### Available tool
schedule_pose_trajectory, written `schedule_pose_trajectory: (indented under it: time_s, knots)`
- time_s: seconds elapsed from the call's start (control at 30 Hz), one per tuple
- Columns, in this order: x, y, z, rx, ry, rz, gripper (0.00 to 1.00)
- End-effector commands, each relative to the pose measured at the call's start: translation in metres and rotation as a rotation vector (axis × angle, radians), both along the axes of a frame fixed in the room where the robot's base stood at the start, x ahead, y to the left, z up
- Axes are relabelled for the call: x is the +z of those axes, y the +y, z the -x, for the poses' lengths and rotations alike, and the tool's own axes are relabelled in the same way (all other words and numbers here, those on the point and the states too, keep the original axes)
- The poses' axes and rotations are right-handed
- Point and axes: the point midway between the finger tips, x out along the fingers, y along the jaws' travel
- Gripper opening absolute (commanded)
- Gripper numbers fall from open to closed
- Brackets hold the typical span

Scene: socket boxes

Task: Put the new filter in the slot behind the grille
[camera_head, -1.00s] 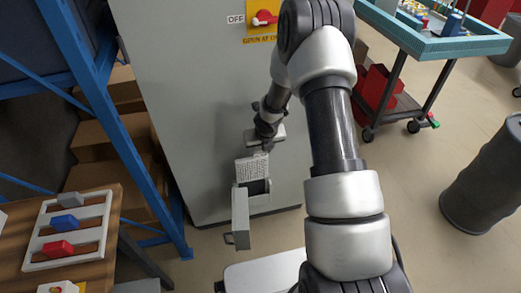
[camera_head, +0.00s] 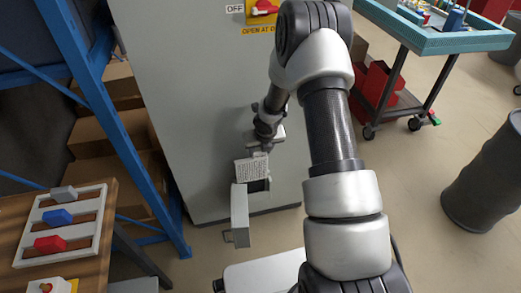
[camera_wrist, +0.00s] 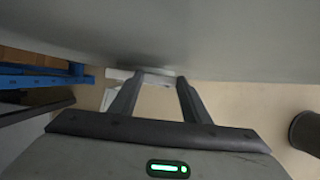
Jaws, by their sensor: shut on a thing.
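The filter (camera_head: 251,170) is a pale, speckled flat panel. My gripper (camera_head: 262,153) is shut on its upper edge and holds it upright just above the slot. The slot (camera_head: 258,186) is a dark opening low on the front of the grey cabinet. The grille (camera_head: 240,215) is a grey hinged door with a small handle, swung open at the left of the slot. I cannot tell whether the filter's lower edge is inside the opening. In the wrist view my gripper (camera_wrist: 158,78) has its fingertips at a pale edge close to the cabinet face; most of the filter is hidden there.
The grey cabinet (camera_head: 180,90) carries a red switch (camera_head: 262,8) near its top. A blue rack post (camera_head: 120,130) stands at left. A wooden bench with a white rack (camera_head: 65,225) is at lower left. A cart (camera_head: 430,35) and a dark barrel (camera_head: 490,180) stand at right.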

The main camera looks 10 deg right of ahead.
Motion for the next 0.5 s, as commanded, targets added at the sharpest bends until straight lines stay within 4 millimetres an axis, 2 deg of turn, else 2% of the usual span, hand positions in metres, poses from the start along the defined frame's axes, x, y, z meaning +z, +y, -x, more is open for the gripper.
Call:
schedule_pose_trajectory:
  time_s: [0.5]
  knots:
    - [-0.0029, 0.0002, -0.0002, 0.001, 0.0, 0.0, 0.23]
